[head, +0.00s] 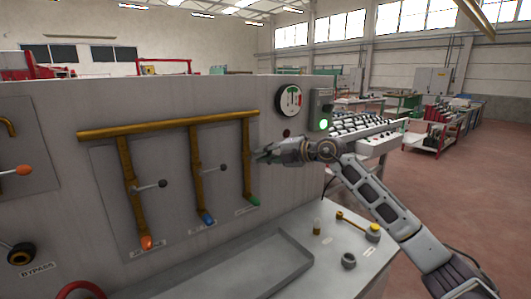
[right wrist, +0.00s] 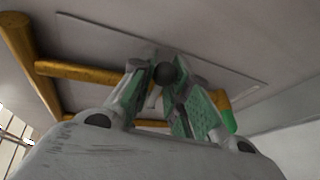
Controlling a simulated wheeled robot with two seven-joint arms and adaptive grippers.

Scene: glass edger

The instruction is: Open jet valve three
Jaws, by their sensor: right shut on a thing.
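Three brass jet pipes hang from a brass header pipe (head: 165,125) on the grey panel. Their tips are orange (head: 146,242), blue (head: 208,218) and green (head: 254,201). The labels are too small to read surely. My left gripper is out of view.
A bypass knob (head: 20,256) and an orange-ended lever (head: 22,170) are at the left. A gauge (head: 290,99) and a green-lit box (head: 321,112) stand right of the pipes.

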